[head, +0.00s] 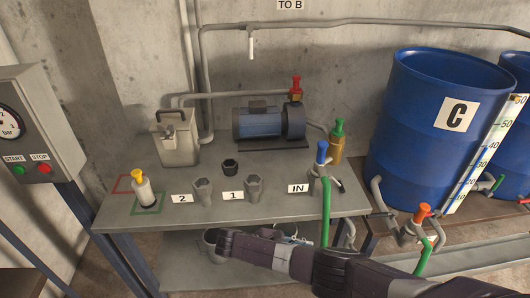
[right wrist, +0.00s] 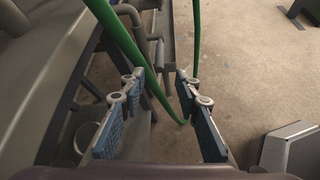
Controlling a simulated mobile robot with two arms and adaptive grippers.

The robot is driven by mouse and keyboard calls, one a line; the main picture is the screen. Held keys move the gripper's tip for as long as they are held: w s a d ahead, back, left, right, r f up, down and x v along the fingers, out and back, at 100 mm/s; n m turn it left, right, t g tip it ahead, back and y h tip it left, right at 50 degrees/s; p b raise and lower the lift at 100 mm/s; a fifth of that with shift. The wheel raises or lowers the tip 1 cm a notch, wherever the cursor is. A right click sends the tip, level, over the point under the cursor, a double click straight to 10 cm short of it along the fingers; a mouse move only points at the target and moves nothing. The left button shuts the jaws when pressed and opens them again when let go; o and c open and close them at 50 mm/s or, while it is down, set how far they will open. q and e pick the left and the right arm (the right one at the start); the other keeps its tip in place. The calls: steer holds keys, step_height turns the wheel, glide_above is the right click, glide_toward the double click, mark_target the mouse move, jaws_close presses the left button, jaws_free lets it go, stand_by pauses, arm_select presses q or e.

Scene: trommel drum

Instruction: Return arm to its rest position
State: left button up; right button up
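My right arm (head: 340,268) comes in from the lower right of the head view and crosses in front of the table's front edge. Part of my right gripper (head: 290,238) shows just behind the arm, mostly hidden by it. In the right wrist view my right gripper (right wrist: 160,95) is open, its blue-padded fingers well apart with nothing held between them. A green hose (right wrist: 128,45) passes beyond and between the fingers in that view; I cannot tell whether it touches them. My left arm and gripper are not in view.
The table (head: 225,217) holds a blue pump (head: 258,122), grey holders, a yellow-capped bottle (head: 143,190) and the blue-handled IN valve (head: 321,155). Blue drum C (head: 420,120) stands right, with a red-handled valve (head: 423,211) and green hose below. A control box (head: 35,130) is left.

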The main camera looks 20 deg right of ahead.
steer(key=s+a+f+m+y, duration=0.1)
steer(key=s+a+f+y, duration=0.15)
steer(key=s+f, duration=0.5)
steer(key=s+a+f+m+y, duration=0.25)
steer(key=s+f, duration=0.25)
steer(key=f, duration=0.6)
steer(key=s+a+f+y, duration=0.25)
steer(key=s+f, duration=0.35)
steer(key=f, duration=0.4)
steer(key=s+f+m+t+y, duration=0.1)
steer(key=s+f+m, duration=0.3)
steer(key=s, duration=0.6)
steer(key=s+f+m+t+y, duration=0.1)
steer(key=s+f+m+y, duration=0.2)
steer(key=s, duration=0.8)
steer(key=shift+d+f+m+t, duration=0.2)
steer(key=shift+f+m+t, duration=0.2)
steer(key=shift+f, duration=0.15)
